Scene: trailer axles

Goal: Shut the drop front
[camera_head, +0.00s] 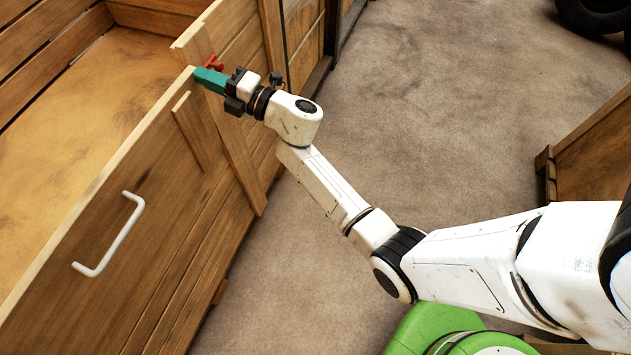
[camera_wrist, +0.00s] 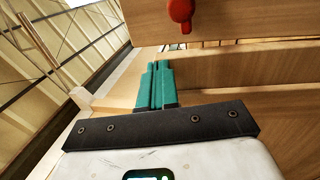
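The drop front (camera_head: 150,190) is the wooden panel with a white handle (camera_head: 112,232) on its outer face, at the left of the head view. It stands roughly upright, its top end near the corner post; I cannot tell whether it is flush there. A red latch (camera_head: 212,63) sits at that corner, and it also shows at the top of the wrist view (camera_wrist: 180,12). My gripper (camera_head: 203,80) is at the panel's upper far corner, just below the latch. Its teal fingers (camera_wrist: 159,68) are together, with nothing visible between them. Any contact with the wood is unclear.
The open wooden box (camera_head: 105,62) has a bare, dusty floor. Another wooden box (camera_head: 597,155) stands at the right, and dark tyres (camera_head: 595,14) lie at the top right. Grey floor (camera_head: 430,110) between them is clear.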

